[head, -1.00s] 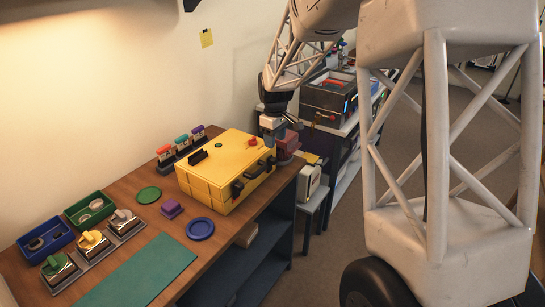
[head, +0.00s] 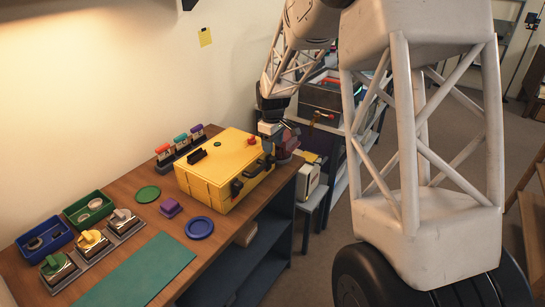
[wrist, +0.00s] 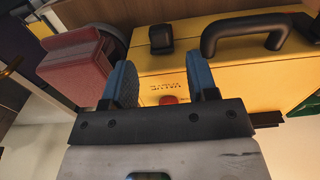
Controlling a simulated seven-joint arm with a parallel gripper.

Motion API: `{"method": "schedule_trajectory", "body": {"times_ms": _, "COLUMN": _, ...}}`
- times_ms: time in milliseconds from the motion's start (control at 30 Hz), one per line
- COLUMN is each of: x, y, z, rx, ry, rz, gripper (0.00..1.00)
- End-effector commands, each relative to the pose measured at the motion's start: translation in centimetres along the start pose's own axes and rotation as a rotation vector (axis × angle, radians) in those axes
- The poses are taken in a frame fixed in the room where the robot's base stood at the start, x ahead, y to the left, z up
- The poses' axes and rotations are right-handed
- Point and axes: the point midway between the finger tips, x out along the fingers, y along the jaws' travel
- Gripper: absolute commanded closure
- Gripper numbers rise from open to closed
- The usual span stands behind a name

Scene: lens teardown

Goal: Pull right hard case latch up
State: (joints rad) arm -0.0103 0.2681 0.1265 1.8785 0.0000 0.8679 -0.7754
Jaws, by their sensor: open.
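The yellow hard case (head: 215,180) lies shut on the wooden table. Its front carries a black handle (head: 254,170) between a left black latch (head: 237,187) and a right black latch (head: 269,161). In the wrist view the right latch (wrist: 160,38) is a small dark block near the case edge, beside the handle (wrist: 258,32). My gripper (wrist: 162,76) is open and empty, its two blue fingers apart over the case top at its right end. The latch lies beyond the fingertips, with a visible gap. In the head view my gripper (head: 271,135) partly hides this end.
A red box (wrist: 85,65) stands close beside the case and my gripper's finger. A red knob (head: 253,140) sits on the case top and shows between the fingers. Trays, a blue dish (head: 200,228) and a purple block (head: 169,207) lie to the left.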

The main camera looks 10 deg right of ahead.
Motion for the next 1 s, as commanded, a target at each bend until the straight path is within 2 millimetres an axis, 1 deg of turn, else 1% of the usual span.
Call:
{"method": "schedule_trajectory", "body": {"times_ms": 100, "x": 1.6, "y": 0.0, "z": 0.0, "rx": 0.0, "ry": -0.002, "rz": -0.002, "gripper": 0.47}}
{"method": "schedule_trajectory", "body": {"times_ms": 400, "x": 4.8, "y": 0.0, "z": 0.0, "rx": 0.0, "ry": -0.002, "rz": -0.002, "gripper": 0.47}}
{"method": "schedule_trajectory", "body": {"times_ms": 600, "x": 5.6, "y": 0.0, "z": 0.0, "rx": 0.0, "ry": 0.0, "rz": 0.0, "gripper": 0.47}}
{"method": "schedule_trajectory", "body": {"times_ms": 867, "x": 5.7, "y": 0.0, "z": 0.0, "rx": 0.0, "ry": 0.0, "rz": 0.0, "gripper": 0.47}}
{"method": "schedule_trajectory", "body": {"times_ms": 933, "x": 5.7, "y": 0.0, "z": 0.0, "rx": 0.0, "ry": 0.0, "rz": 0.0, "gripper": 0.54}}
{"method": "schedule_trajectory", "body": {"times_ms": 1000, "x": 5.7, "y": 0.0, "z": 0.0, "rx": 0.0, "ry": 0.0, "rz": 0.0, "gripper": 0.65}}
